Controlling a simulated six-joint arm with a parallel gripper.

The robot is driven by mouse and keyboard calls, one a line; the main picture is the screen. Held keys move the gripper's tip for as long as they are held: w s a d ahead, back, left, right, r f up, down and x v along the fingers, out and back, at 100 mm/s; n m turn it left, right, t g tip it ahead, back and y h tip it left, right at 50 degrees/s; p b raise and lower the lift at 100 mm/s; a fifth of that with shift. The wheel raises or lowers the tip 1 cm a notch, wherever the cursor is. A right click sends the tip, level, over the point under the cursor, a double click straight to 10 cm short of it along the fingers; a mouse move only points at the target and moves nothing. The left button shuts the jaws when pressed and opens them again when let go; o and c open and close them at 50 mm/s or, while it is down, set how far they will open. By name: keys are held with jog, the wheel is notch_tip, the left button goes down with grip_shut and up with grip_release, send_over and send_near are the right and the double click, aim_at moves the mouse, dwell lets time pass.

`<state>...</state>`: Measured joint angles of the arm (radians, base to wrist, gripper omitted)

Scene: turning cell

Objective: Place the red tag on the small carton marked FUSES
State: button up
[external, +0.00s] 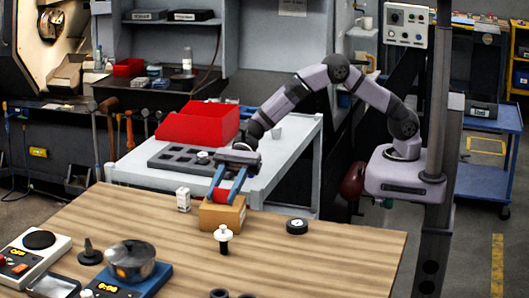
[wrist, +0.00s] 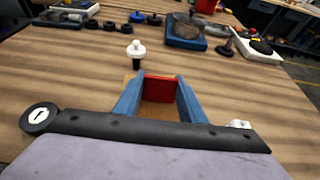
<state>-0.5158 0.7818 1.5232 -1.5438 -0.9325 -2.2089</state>
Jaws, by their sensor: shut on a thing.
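My gripper (external: 229,192) has blue fingers and is shut on the red tag (wrist: 160,88), which spans the gap between the fingertips in the wrist view. A brown carton (external: 222,216) stands on the wooden table directly below the fingers. Its top shows between the fingers in the wrist view (wrist: 158,112). I cannot tell whether the tag touches the carton. I cannot read the word FUSES on either carton.
A white-topped black-based piece (external: 223,238) stands just in front of the brown carton. A round dial gauge (external: 297,226) lies to the right. A steel pot (external: 132,258) on a blue scale is at front left.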

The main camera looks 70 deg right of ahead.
jog(key=shift+f, duration=0.15)
jog(key=o, duration=1)
jog(key=shift+r, duration=0.3)
jog(key=b+v, duration=0.2)
jog(key=v, duration=1)
jog(key=shift+b, duration=0.4)
jog(key=shift+d+f, duration=0.1)
